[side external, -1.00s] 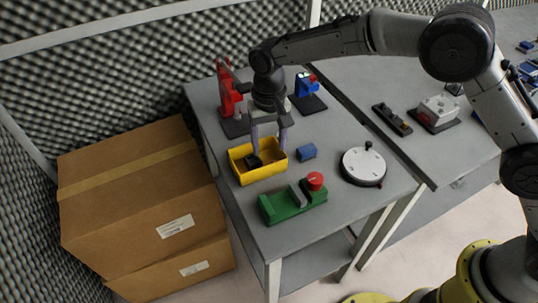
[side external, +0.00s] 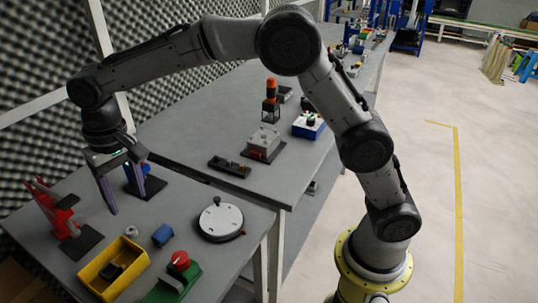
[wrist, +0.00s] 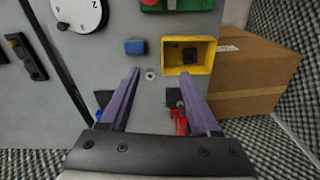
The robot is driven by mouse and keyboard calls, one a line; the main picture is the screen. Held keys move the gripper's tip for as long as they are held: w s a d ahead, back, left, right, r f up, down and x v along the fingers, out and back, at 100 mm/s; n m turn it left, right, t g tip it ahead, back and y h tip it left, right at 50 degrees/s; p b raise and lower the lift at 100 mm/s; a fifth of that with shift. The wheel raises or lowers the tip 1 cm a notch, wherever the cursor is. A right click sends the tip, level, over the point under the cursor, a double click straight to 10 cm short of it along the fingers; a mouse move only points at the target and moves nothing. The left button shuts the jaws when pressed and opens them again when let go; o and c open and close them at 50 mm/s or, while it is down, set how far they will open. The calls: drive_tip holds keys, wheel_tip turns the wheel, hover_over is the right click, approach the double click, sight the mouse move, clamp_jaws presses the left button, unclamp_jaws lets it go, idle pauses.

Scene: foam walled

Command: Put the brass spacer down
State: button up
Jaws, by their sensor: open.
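A small, greyish ring-shaped piece, which I take to be the brass spacer (side external: 131,231), sits on the grey table. It lies between the yellow bin (side external: 94,276) and the blue block (side external: 163,235), apart from both. The wrist view shows the spacer (wrist: 150,75) lying between the lines of my fingers, with its hole visible. My gripper (side external: 126,204) is open and empty, with its purple fingers pointing down above the table, clear of the spacer. A dark block (wrist: 189,55) lies inside the yellow bin.
A red clamp-like fixture (side external: 57,215) and a blue fixture (side external: 144,180) stand close to the gripper. A white dial (side external: 221,220) and a green box with a red button (side external: 179,261) are to the right. Cardboard boxes (wrist: 252,68) stand beside the table.

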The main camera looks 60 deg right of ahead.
drive_tip(key=s+d+r+t, duration=0.2)
drive_tip(key=s+d+r, duration=0.7)
drive_tip(key=s+d, duration=0.45)
drive_tip(key=s+d+f+t, duration=0.1)
drive_tip(key=s+d, duration=0.3)
drive_tip(key=s, duration=0.4)
drive_tip(key=s+d+f+n+t, duration=0.1)
drive_tip(key=s+d+f, duration=0.2)
drive_tip(key=s, duration=0.5)
drive_tip(key=shift+d+n+t, duration=0.3)
drive_tip(key=shift+d+t, duration=0.1)
drive_tip(key=shift+d, duration=0.15)
drive_tip(key=shift+f, duration=0.1)
